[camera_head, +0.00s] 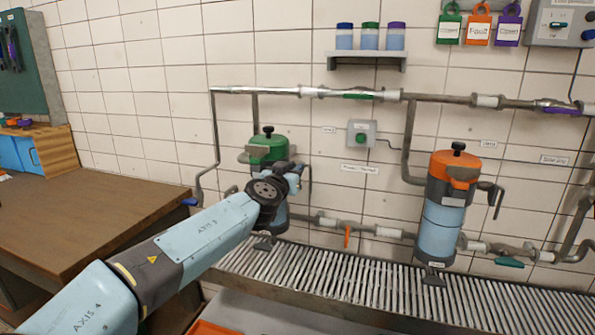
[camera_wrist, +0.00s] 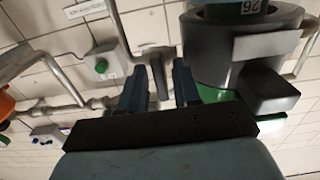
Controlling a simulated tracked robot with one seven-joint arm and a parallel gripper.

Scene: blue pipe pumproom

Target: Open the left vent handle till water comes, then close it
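The left filter housing with a green lid (camera_head: 268,148) stands on the grating in the head view, partly hidden behind my arm. Its dark body (camera_wrist: 235,45) fills the upper right of the wrist view. A grey bar-like handle (camera_wrist: 156,62) at its side appears between the two fingers of my gripper (camera_wrist: 158,82). The fingers are apart, with a gap seen on each side of the bar; contact cannot be made out. In the head view my wrist hides the fingers. No water is visible.
The orange-lidded filter housing (camera_head: 440,205) stands to the right with its own side handle (camera_head: 498,200). Pipes with an orange valve lever (camera_head: 347,235) run low along the wall. A green button box (camera_head: 361,134) hangs between the housings. A wooden bench (camera_head: 80,215) is at left.

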